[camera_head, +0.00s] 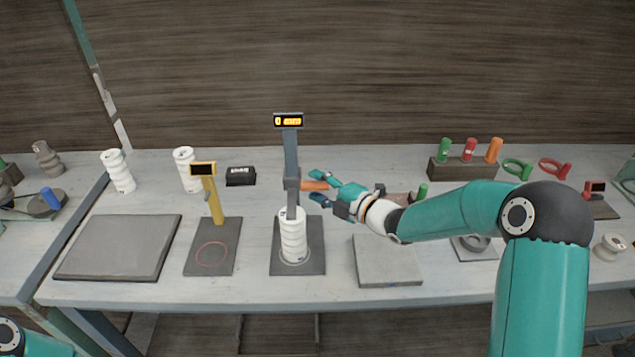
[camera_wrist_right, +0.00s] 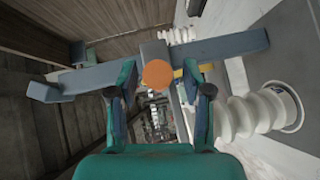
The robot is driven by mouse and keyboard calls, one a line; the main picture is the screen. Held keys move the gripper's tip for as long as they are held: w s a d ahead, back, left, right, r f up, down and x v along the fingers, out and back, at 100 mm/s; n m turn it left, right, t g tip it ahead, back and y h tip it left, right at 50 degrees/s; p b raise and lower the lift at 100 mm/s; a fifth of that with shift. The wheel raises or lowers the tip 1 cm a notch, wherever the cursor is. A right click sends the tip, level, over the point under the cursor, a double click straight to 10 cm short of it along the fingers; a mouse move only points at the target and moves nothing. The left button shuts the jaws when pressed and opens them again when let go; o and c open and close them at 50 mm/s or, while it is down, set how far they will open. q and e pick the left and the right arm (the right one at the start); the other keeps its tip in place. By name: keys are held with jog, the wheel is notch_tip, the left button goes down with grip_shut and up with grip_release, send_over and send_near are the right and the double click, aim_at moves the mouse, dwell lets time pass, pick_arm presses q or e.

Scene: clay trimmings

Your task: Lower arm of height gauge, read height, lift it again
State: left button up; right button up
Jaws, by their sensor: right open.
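The height gauge has a grey column (camera_head: 291,155), a dark base plate (camera_head: 312,262) and a display (camera_head: 288,120) with lit yellow digits too small to read. A white ribbed piece (camera_head: 293,238) stands upright on the base; it shows in the right wrist view (camera_wrist_right: 240,118). An orange knob (camera_head: 314,185) sticks out right from the gauge's slider (camera_head: 292,184); the knob shows end-on in the right wrist view (camera_wrist_right: 157,75). My right gripper (camera_head: 316,187) is open, its fingers on either side of the knob. Contact with the knob cannot be told. My left gripper is out of view.
A yellow gauge (camera_head: 213,200) on a dark plate stands left of the grey one. White ribbed pieces (camera_head: 118,171) and a black box (camera_head: 241,176) stand behind. A grey slab (camera_head: 388,262) lies right of the gauge. A rack (camera_head: 463,169) holds coloured handles at the back right.

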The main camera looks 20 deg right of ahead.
jog(key=shift+w+a, duration=0.15)
jog(key=shift+w, duration=0.1)
jog(key=shift+f, duration=0.1)
grip_shut()
notch_tip(320, 180, up, 10)
jog(key=shift+f+p, duration=0.2)
jog(key=shift+p, duration=0.95)
jog(key=shift+r, duration=0.25)
